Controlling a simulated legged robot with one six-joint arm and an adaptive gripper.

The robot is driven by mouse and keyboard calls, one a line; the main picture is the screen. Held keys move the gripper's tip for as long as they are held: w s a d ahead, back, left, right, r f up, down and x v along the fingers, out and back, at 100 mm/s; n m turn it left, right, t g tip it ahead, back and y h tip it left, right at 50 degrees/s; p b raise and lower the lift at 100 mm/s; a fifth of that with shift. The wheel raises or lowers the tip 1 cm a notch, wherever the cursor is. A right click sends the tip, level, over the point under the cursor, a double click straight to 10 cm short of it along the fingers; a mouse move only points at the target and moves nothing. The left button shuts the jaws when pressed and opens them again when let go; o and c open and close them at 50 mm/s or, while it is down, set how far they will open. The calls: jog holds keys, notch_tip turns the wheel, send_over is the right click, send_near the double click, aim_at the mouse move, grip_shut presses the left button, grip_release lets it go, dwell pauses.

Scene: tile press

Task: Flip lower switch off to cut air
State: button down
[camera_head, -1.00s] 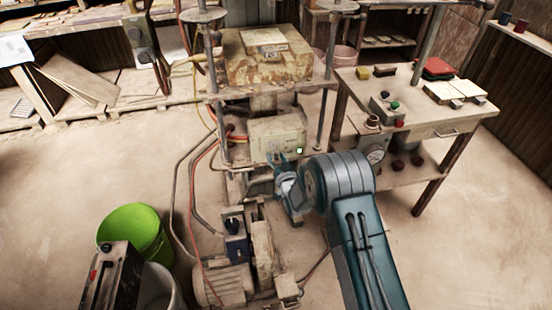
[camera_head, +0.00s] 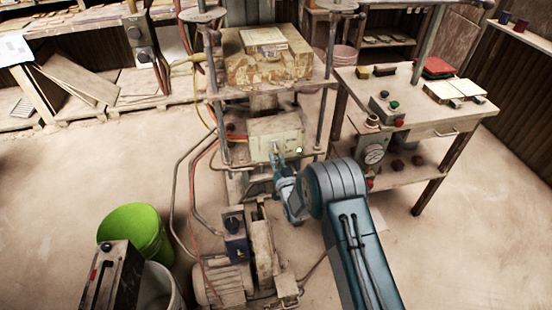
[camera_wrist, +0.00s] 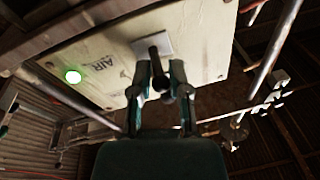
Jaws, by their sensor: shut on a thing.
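The pale control box (camera_head: 284,128) sits under the upper platen of the press. In the wrist view its panel (camera_wrist: 105,62) carries the word AIR and a lit green lamp (camera_wrist: 72,77). A dark switch lever (camera_wrist: 160,44) stands out from a light square plate on that panel. My gripper (camera_wrist: 157,78) has its two teal fingers closed on either side of the lever. In the head view my gripper (camera_head: 275,150) reaches the front of the box. The lamp (camera_head: 299,150) is a small bright spot right of the fingers. The head view does not show the lever clearly.
Press posts and a metal frame (camera_head: 322,120) surround the box. A motor unit (camera_head: 225,285) with hoses stands on the floor below. A wooden table (camera_head: 425,123) with buttons is at the right. A green bucket (camera_head: 135,230) is at the left. Open floor lies at left and right.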

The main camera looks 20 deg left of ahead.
jog(key=shift+s+f+n+t+y, duration=0.1)
jog(key=shift+f+n+t+y, duration=0.2)
jog(key=shift+f+t+y, duration=0.65)
jog(key=shift+a+f+n+t+y, duration=0.1)
jog(key=shift+f+n+t+y, duration=0.15)
jog(key=shift+t+y, duration=0.65)
jog(key=shift+f+n+t+y, duration=0.15)
jog(key=shift+n+t+y, duration=0.1)
jog(key=shift+t+y, duration=0.6)
jog(key=shift+f, duration=0.1)
jog(key=c, duration=0.6)
grip_release()
jog(key=shift+y, duration=0.3)
jog(key=v, duration=0.7)
jog(key=shift+f, duration=0.2)
